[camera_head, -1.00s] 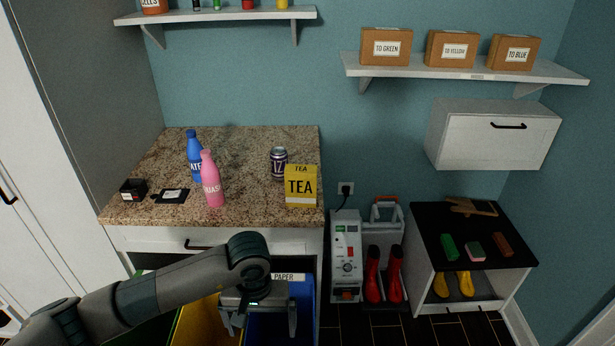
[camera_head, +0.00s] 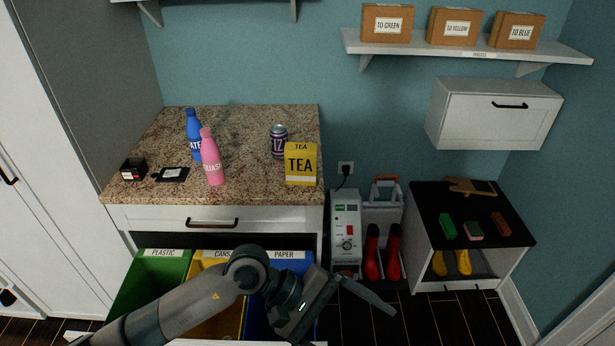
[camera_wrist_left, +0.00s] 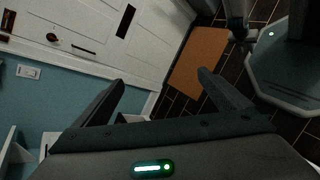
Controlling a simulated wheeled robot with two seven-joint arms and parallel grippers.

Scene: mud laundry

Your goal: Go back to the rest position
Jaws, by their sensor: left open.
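My left arm comes in from the lower left in the head view. My left gripper (camera_head: 350,312) is over the right part of the pulled-out bins, in front of the blue paper bin (camera_head: 254,318), and points to the right. In the left wrist view its two fingers (camera_wrist_left: 160,92) are spread apart with nothing between them. That view looks towards a white door, a dark tiled floor and an orange-brown mat (camera_wrist_left: 198,60). My right gripper is not in view.
The green plastic bin (camera_head: 150,280) and yellow cans bin (camera_head: 212,318) stand pulled out below the counter (camera_head: 240,180). Bottles, a can and a tea box stand on the counter. Red boots (camera_head: 382,255) and a black-topped bench (camera_head: 430,215) are at the right.

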